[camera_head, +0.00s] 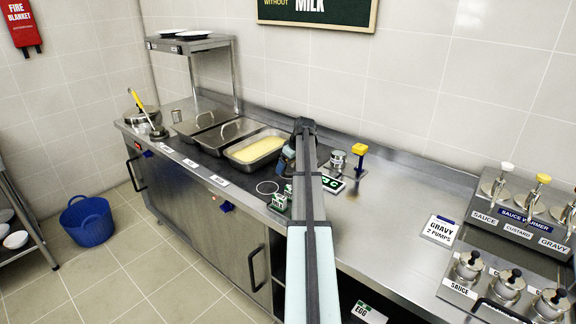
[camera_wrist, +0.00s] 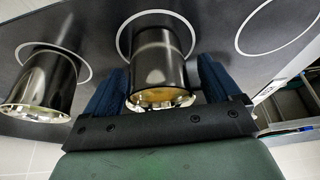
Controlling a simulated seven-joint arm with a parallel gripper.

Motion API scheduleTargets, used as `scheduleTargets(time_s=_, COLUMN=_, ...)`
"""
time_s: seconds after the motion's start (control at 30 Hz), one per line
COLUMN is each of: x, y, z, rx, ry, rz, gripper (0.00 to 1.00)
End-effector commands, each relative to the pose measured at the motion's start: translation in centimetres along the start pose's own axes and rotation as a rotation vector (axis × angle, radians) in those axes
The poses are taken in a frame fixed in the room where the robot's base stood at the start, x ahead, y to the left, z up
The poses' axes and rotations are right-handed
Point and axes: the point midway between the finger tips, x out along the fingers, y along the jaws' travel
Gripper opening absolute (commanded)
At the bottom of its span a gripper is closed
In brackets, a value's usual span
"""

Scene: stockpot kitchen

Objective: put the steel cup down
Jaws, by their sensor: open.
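A steel cup (camera_wrist: 160,52) stands between the two blue fingers of my gripper (camera_wrist: 160,78) in the wrist view. It is on the dark surface, inside a white ring. The fingers are apart, one on each side of the cup; whether either touches it is hard to tell. In the head view my gripper (camera_head: 287,160) is over the counter, mostly behind my arm, and I cannot make out the cup between its fingers there.
A second steel cup (camera_wrist: 40,84) stands on another ring to the left in the wrist view. An empty ring (camera_wrist: 283,28) lies to the right.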

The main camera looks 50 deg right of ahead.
Motion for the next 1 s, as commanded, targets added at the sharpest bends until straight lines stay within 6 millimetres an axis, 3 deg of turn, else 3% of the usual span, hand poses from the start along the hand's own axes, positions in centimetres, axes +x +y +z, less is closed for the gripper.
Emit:
scheduleTargets(time_s=0.17, x=-1.4, y=0.0, z=-0.1, rx=0.000, ry=0.001, rz=0.001, gripper=0.90)
scheduleTargets(time_s=0.7, x=-10.5, y=0.0, z=-0.1, rx=0.000, ry=0.001, rz=0.002, gripper=0.90)
scheduleTargets(time_s=1.0, x=-12.2, y=0.0, z=-0.1, rx=0.000, ry=0.000, rz=0.000, gripper=0.90)
